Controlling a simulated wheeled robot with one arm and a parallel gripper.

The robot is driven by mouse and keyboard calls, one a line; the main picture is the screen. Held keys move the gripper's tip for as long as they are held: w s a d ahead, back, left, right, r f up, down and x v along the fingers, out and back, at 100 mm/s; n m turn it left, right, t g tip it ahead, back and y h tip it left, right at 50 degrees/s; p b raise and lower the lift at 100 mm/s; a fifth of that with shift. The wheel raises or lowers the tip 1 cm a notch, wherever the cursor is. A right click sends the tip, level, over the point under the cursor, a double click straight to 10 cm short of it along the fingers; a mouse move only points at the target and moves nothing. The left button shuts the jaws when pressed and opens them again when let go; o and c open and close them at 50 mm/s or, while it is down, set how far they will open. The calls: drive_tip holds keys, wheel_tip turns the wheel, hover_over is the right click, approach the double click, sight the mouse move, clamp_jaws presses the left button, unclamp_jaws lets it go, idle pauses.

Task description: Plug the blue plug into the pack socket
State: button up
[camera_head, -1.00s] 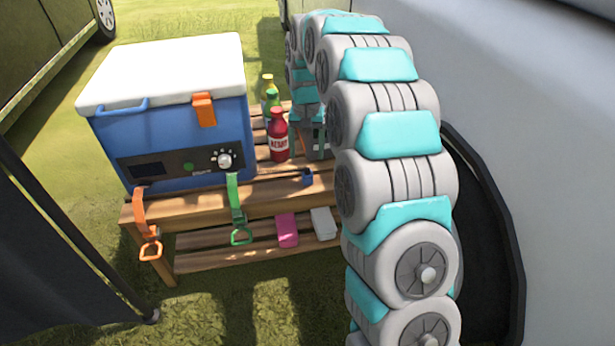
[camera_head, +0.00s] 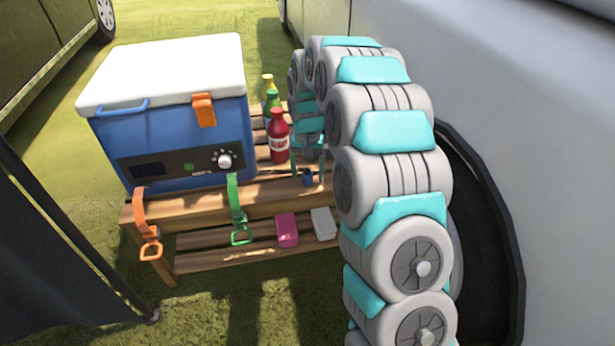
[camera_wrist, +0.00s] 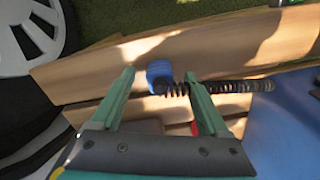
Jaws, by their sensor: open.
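The blue plug (camera_head: 307,179) lies on the wooden table's top near its front edge, right of the cooler. In the wrist view the plug (camera_wrist: 160,74) sits between my fingertips, with a dark coiled cord (camera_wrist: 225,87) running right from it towards the blue cooler. My gripper (camera_wrist: 159,75) is open, its green fingers on either side of the plug with gaps showing. In the head view my gripper (camera_head: 309,170) points down over the plug, partly hidden by my arm. I cannot make out a pack socket in either view.
A blue cooler (camera_head: 180,135) with a white lid stands on the table (camera_head: 190,211). Red (camera_head: 279,140) and green (camera_head: 271,104) bottles stand behind the plug. Pink (camera_head: 287,230) and white (camera_head: 323,223) boxes lie on the lower shelf. A vehicle (camera_head: 540,120) is close on the right.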

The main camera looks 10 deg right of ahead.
drive_tip(key=shift+f, duration=0.1)
clamp_jaws()
idle(0.7)
